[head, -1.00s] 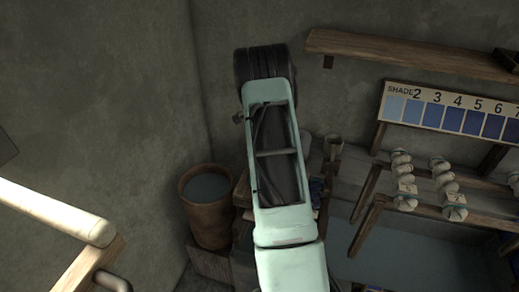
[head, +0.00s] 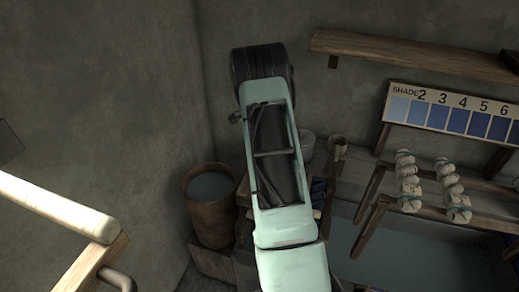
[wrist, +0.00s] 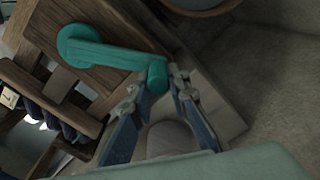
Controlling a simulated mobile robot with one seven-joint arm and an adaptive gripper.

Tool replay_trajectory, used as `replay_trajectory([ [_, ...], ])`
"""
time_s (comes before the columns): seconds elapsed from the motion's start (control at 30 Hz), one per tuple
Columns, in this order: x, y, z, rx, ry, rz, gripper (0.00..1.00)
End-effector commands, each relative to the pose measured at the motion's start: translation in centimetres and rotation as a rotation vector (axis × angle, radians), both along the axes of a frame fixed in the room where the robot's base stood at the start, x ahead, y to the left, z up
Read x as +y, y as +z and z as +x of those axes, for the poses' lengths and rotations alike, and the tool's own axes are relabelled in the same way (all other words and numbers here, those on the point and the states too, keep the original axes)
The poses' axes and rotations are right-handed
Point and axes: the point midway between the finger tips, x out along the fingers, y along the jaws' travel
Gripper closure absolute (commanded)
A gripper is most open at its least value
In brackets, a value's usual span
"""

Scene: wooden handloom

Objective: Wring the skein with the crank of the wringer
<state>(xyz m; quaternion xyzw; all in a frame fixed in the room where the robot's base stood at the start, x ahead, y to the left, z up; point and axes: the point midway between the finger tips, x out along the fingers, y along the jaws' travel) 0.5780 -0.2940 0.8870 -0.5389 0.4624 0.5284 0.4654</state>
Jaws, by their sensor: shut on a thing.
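In the wrist view the teal crank (wrist: 105,52) runs from its round hub at the upper left to a short upright handle (wrist: 157,73). It is mounted on a brown wooden board of the wringer (wrist: 140,22). My gripper (wrist: 156,82) is shut on the handle, with one finger on each side of it. Dark blue material, perhaps the skein (wrist: 52,118), shows beside a wooden rail at the left; its shape is unclear. In the head view my arm hides the crank and most of the wringer.
A brown bucket of liquid (head: 211,203) stands left of my arm. A pale wooden beam (head: 55,207) juts in at the lower left.

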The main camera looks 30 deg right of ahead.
Motion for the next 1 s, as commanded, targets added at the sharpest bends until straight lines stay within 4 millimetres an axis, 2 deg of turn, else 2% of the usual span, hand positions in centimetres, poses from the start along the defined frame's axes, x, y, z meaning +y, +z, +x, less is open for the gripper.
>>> replay_trajectory([
  [0.03,0.7,-0.7,-1.0,0.032,0.002,0.015,1.00],
  [1.0,5.6,-0.6,-0.7,0.033,0.000,0.009,1.00],
])
